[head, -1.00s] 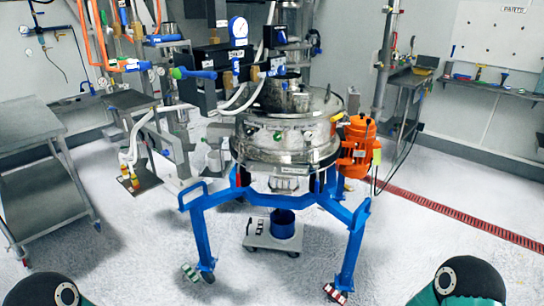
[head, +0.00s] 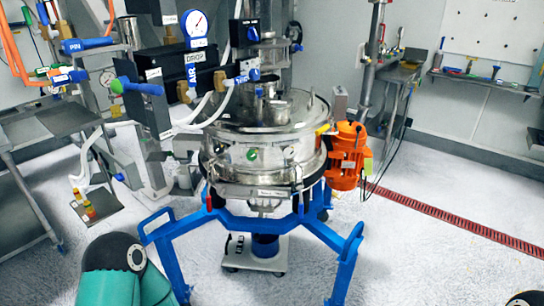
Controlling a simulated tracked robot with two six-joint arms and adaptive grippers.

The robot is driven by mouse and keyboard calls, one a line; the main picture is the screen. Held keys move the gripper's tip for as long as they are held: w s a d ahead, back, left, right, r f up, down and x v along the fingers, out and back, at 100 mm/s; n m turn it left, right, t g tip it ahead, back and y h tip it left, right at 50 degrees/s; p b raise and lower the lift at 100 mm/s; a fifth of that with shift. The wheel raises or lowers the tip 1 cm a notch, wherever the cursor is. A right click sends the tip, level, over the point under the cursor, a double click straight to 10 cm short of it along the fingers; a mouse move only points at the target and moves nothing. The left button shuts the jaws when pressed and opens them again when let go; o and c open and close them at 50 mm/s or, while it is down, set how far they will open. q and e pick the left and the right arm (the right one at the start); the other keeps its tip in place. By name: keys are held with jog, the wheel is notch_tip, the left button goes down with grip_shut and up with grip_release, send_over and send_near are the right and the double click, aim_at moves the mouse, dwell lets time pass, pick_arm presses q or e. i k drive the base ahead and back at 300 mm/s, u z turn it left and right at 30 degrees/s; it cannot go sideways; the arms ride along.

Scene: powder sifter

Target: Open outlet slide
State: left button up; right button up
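The round steel powder sifter (head: 240,160) stands upright in the middle of the head view on a blue frame (head: 270,227). Its lower outlet (head: 264,205) is partly visible under the drum, behind the frame; I cannot make out the slide or its position. A blue container (head: 265,246) stands beneath the outlet on a white dolly (head: 240,262). Parts of my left arm show at the bottom left, and a small part of my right arm at the bottom right corner. Neither gripper is in view.
An orange motor (head: 348,157) sticks out at the sifter's right. A gauge and valve panel (head: 190,70) stands in front of its upper left. Metal tables (head: 40,126) stand at the left. The floor right of the frame is clear.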

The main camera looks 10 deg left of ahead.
aim_at(256, 236)
jog(key=u, duration=0.1)
jog(key=i, duration=0.9)
jog(key=u, duration=0.5)
